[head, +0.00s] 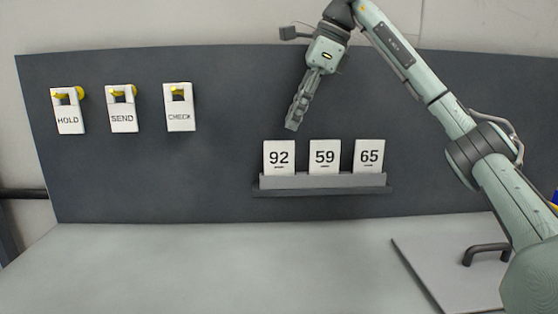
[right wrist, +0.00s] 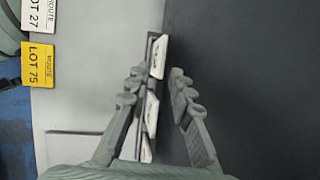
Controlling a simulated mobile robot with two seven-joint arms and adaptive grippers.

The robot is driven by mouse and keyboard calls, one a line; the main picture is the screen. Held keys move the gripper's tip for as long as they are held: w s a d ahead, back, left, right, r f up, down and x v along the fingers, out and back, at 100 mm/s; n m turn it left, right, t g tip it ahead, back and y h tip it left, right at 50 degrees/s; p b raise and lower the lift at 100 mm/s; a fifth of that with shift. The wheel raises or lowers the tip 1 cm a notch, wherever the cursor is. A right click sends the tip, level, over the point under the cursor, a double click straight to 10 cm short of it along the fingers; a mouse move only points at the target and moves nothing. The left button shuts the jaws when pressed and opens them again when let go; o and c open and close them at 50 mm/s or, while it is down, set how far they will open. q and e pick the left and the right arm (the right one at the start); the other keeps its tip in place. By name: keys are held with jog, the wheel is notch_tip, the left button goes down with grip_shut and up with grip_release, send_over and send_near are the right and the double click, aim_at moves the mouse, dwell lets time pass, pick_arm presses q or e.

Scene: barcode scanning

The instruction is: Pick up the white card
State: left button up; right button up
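Three white cards stand upright in a grey ledge (head: 325,182) on the dark panel: card 92 (head: 279,157) at left, card 59 (head: 324,156) in the middle and card 65 (head: 369,156) at right. My right gripper (head: 292,126) points down just above card 92, apart from it. In the right wrist view, my right gripper (right wrist: 157,88) is open and empty, its fingers either side of the line of cards, seen nearly edge-on; a card (right wrist: 158,55) shows beyond the fingertips. My left gripper is not in view.
White tags HOLD (head: 68,119), SEND (head: 122,117) and CHECK (head: 178,115) hang on yellow pegs at left. A grey plate with a black handle (head: 487,252) lies at right. A yellow LOT 75 label (right wrist: 40,65) shows in the wrist view. The table's left is clear.

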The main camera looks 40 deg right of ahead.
aim_at(279, 143)
jog(key=x, duration=0.7)
jog(key=shift+w+a+f, duration=0.15)
jog(key=shift+w+a, duration=0.05)
jog(key=shift+a, duration=0.05)
grip_shut()
